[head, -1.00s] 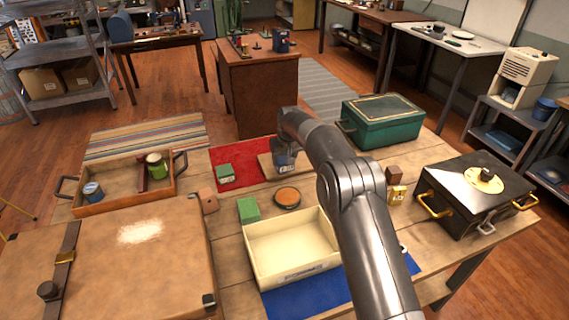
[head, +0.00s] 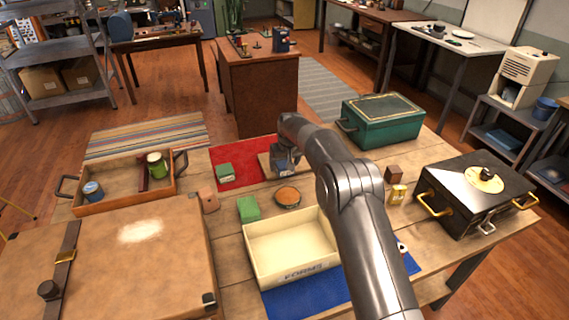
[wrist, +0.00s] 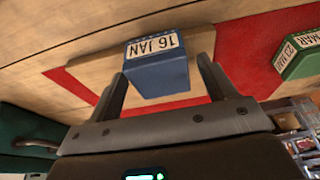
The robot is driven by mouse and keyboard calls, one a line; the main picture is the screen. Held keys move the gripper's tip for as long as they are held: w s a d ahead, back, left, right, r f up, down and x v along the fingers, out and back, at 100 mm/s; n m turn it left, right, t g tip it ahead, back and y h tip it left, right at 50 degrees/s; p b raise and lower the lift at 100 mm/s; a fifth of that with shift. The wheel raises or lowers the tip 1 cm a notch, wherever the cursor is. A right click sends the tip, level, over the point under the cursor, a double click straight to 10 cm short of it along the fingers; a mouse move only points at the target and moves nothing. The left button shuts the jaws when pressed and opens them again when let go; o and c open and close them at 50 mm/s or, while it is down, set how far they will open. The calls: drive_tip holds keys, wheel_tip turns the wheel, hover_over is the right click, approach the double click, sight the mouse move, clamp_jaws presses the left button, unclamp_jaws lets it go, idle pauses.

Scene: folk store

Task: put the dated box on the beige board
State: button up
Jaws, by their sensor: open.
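The blue dated box (wrist: 157,70), labelled "16 JAN", is between the fingers of my gripper (wrist: 162,64) in the wrist view. The fingers are open, one on each side of the box. The beige board (wrist: 90,62) lies under the box, on the red cloth. The box appears to sit on the board, though its underside is hidden. In the head view my gripper (head: 284,164) is over the beige board (head: 267,168), and the box is mostly hidden by it. A green dated box (wrist: 298,54) stands on the red cloth, apart from the board; the head view shows it too (head: 225,173).
A cream tray (head: 262,276) on blue cloth, a round tin (head: 287,196) and a green block (head: 248,208) stand nearer. A green case (head: 383,121) is right of the board, a black case (head: 460,205) farther right. A wooden tray (head: 125,203) and suitcase (head: 110,260) are left.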

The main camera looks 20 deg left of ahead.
drive_tip(key=v, duration=1.2)
drive_tip(key=shift+r, duration=0.15)
drive_tip(key=s+d+r+m+t, duration=0.1)
drive_tip(key=s+d+r+m, duration=0.1)
drive_tip(key=d+r, duration=1.1)
drive_tip(key=s+d+r+m+t+h, duration=0.1)
drive_tip(key=s+d+r, duration=0.3)
drive_tip(key=d, duration=0.5)
drive_tip(key=s+d+r+m, duration=0.1)
drive_tip(key=s+d+r, duration=0.2)
drive_tip(key=s+d, duration=0.45)
drive_tip(key=s+d+m, duration=0.3)
drive_tip(key=s+d, duration=0.9)
drive_tip(key=d, duration=0.1)
drive_tip(key=s+d+f+m, duration=0.1)
drive_tip(key=s+d+f, duration=0.2)
drive_tip(key=s, duration=0.3)
drive_tip(key=s+d+f+m+t+h, duration=0.1)
drive_tip(key=s+d+f, duration=0.2)
drive_tip(key=s, duration=0.4)
drive_tip(key=shift+s+d+f, duration=0.2)
drive_tip(key=shift+d, duration=0.3)
